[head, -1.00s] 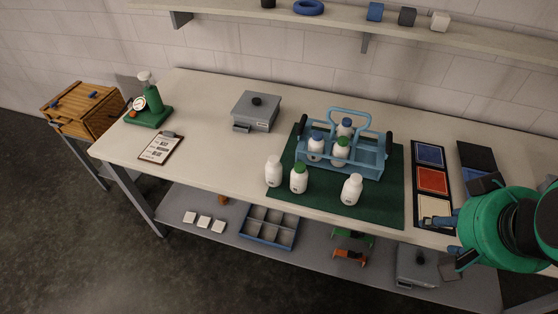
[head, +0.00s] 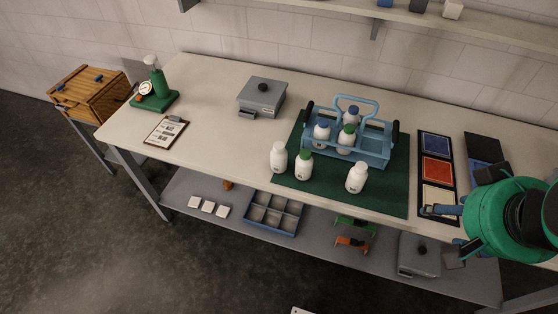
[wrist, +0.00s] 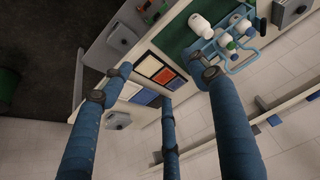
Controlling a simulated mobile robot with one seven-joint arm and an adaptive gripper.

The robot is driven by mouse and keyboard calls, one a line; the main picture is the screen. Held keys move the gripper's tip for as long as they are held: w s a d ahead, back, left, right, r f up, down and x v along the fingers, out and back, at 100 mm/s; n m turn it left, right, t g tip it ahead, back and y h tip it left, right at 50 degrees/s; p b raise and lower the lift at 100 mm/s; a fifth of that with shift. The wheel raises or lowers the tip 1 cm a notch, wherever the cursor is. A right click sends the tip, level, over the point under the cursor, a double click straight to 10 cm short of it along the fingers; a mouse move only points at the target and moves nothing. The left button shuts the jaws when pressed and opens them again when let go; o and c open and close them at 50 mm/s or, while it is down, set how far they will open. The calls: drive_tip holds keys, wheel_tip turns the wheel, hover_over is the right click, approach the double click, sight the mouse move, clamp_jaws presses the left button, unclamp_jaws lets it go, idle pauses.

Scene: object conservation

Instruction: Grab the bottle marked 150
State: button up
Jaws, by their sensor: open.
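The carrier holds a blue-capped bottle (head: 321,134), a green-capped bottle (head: 346,140) and another blue-capped bottle (head: 352,114) behind. The bottle markings are too small to read. My gripper (head: 448,232) is open and empty, right of the mat by the table's front edge. In the wrist view my spread fingers (wrist: 167,85) hold nothing.
A tray with blue, red and cream panels (head: 436,171) lies between the mat and my arm. The lower shelf (head: 320,233) carries trays and parts.

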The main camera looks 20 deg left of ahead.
drive_tip(key=w+a+r+n+p, duration=0.1)
drive_tip(key=w+a+r+p, duration=0.1)
drive_tip(key=w+a, duration=0.7)
drive_tip(key=n+g+y+p, duration=0.1)
drive_tip(key=n+g+p, duration=0.25)
drive_tip(key=p, duration=0.25)
hover_over(278, 145)
drive_tip(key=s+d, duration=0.1)
drive_tip(key=s, duration=0.2)
drive_tip(key=s+d+f+x, duration=0.1)
drive_tip(key=s+x, duration=0.2)
drive_tip(key=x, duration=1.4)
drive_tip(key=shift+s+d+r+t+b, duration=0.3)
drive_tip(key=shift+d+r+t, duration=0.05)
drive_tip(key=shift+d+t, duration=0.1)
drive_tip(key=shift+f, duration=0.1)
drive_tip(key=shift+x, duration=4.25)
drive_tip(key=shift+a, duration=0.1)
